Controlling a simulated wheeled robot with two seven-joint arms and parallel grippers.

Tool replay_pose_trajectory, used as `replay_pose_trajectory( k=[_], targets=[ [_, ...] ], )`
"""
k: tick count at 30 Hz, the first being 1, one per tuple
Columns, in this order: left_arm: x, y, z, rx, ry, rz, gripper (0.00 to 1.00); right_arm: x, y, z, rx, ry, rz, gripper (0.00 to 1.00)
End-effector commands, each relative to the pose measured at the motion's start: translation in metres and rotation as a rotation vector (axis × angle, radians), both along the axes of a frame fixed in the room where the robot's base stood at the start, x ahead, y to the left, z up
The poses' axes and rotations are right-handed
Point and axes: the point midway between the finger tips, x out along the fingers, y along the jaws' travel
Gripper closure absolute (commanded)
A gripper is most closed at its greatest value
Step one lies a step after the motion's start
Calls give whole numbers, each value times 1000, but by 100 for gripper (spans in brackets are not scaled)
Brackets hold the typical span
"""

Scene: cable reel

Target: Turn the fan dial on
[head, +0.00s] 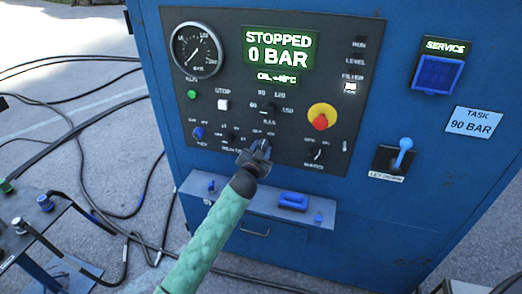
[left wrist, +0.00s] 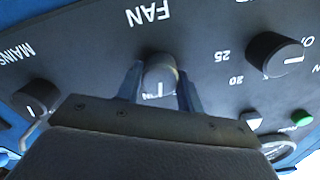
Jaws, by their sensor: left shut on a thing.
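The fan dial (left wrist: 160,75) is a dark round knob with a white mark, beside the label FAN (left wrist: 148,15) on the black control panel (head: 215,90). In the left wrist view my left gripper (left wrist: 160,88) has one finger on each side of the dial and is shut on it. The white mark lies near partly covered lettering, so I cannot tell the dial's setting for certain. In the head view my left gripper (head: 258,152) is at the panel's lower middle and hides the dial. My right gripper is not in view.
The mains dial (head: 315,153) is right of my gripper, the pressure dial (head: 270,108) just above. A red emergency button (head: 321,118) on yellow is above right. A shelf (head: 255,205) with a blue handle (head: 293,201) juts out below. The display (head: 278,47) reads STOPPED, 0 BAR.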

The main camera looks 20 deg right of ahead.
Motion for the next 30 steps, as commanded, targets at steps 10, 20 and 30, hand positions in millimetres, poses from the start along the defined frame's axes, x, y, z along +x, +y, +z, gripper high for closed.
replay_pose_trajectory(
  k=[10, 20, 30],
  targets=[
    [0, 0, -1, 191, -128, 0, 86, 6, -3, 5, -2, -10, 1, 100],
    [0, 0, -1, 263, -177, 0, 86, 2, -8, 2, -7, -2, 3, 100],
    [0, 0, -1, 271, -181, -1, 85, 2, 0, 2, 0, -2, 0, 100]
  ],
)
